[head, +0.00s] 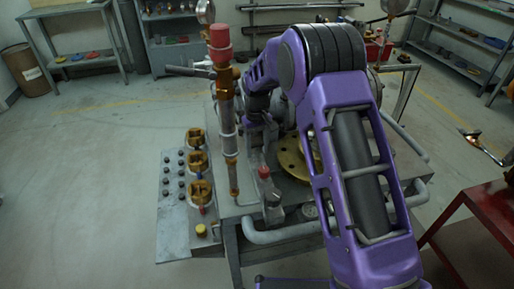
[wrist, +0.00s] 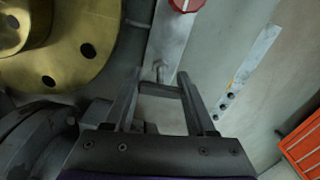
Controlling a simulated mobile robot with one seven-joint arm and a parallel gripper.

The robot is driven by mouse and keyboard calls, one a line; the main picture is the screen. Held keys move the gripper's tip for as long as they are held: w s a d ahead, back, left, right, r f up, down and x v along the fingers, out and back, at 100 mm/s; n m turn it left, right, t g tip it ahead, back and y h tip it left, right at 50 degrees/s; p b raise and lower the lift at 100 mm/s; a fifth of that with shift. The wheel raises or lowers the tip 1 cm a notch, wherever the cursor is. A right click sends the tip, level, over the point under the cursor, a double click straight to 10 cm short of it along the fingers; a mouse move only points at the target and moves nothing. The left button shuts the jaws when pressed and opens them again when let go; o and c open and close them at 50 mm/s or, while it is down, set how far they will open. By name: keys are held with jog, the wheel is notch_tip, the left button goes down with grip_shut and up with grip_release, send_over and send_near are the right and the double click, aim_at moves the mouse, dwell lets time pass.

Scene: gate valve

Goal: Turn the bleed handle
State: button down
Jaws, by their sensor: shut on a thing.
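My gripper (wrist: 160,90) is shut on a short grey crossbar, which I take to be the bleed handle (wrist: 160,89). The bar spans between the two fingertips, and a small stem shows just beyond it. A flat grey piece with a red round end (wrist: 186,4) extends away beyond the fingertips. In the head view my gripper (head: 266,135) points down over the bench, left of the brass flange (head: 290,158). The handle cannot be made out there. The flange also fills the upper left of the wrist view (wrist: 88,75), close to the left finger.
An upright red-topped pipe (head: 226,100) stands left of my gripper. Several brass fittings (head: 200,162) sit on a grey side plate. A small red-topped part (head: 264,172) stands near the bench's front. Grey pipe rails (head: 275,236) edge the bench. A red table (head: 490,210) stands right.

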aim_at(257, 144)
dwell(0.3)
jog(key=shift+c, duration=1.1)
grip_release()
notch_tip(257, 144, up, 17)
jog(key=p, duration=0.1)
jog(key=shift+r+p, duration=0.2)
jog(key=shift+p, duration=0.1)
